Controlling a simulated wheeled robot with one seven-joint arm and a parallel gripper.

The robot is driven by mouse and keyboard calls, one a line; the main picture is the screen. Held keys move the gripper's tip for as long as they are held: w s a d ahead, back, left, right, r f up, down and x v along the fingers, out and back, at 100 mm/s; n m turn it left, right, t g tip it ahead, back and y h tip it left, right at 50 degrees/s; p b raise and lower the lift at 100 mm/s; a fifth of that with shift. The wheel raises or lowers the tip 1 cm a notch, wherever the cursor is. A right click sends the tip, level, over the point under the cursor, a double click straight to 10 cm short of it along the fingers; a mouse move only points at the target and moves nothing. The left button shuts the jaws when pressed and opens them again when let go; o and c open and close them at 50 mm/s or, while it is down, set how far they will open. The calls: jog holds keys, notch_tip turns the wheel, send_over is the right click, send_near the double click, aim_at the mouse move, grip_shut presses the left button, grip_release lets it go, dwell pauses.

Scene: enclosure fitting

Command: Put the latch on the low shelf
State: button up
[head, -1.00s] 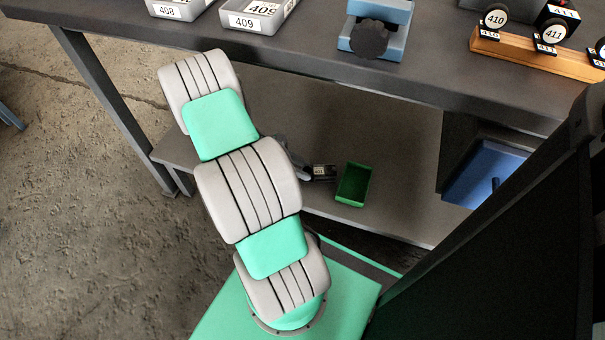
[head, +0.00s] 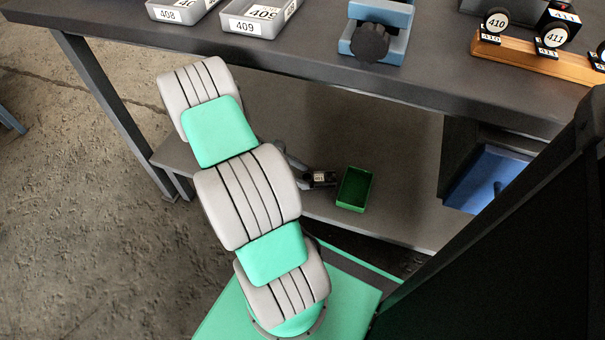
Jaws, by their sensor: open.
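A small dark part with a pale label (head: 321,178), which looks like the latch, is on the low shelf (head: 400,215), just left of a green bin. Its exact shape is too small to tell. My gripper (head: 304,172) is at the left side of this part, low over the shelf. It is open, and most of it is hidden behind my own arm. I cannot tell whether a finger still touches the part.
The green open bin (head: 354,189) stands on the low shelf. A blue bin (head: 485,180) is further right. The worktop (head: 300,55) overhangs the shelf, carrying labelled grey trays (head: 262,18), a blue fixture (head: 378,28) and a wooden rail (head: 540,55). Shelf right of the green bin is clear.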

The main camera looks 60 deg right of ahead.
jog(key=w+a+r+m+t+p, duration=0.1)
jog(key=w+a+r+t+p, duration=0.3)
jog(key=w+a+r, duration=0.7)
jog(key=w+a+r+m+t+y, duration=0.2)
jog(key=w+a+r+m+t, duration=0.15)
jog(key=a+r, duration=0.6)
jog(key=s+a+r+m+t+y, duration=0.1)
jog(key=s+a+r, duration=0.15)
jog(key=a, duration=0.55)
jog(key=s+a+r+m+t+y, duration=0.1)
jog(key=s+a+r+y, duration=0.15)
jog(key=a, duration=0.45)
notch_tip(320, 180, up, 36)
jog(key=w+t+p, duration=0.1)
jog(key=w+p, duration=0.1)
jog(key=p, duration=3.1)
jog(key=shift+w+f+n+h, duration=0.15)
jog(key=shift+w+n+h, duration=0.2)
jog(key=shift+n, duration=0.1)
jog(key=shift+s+a, duration=0.1)
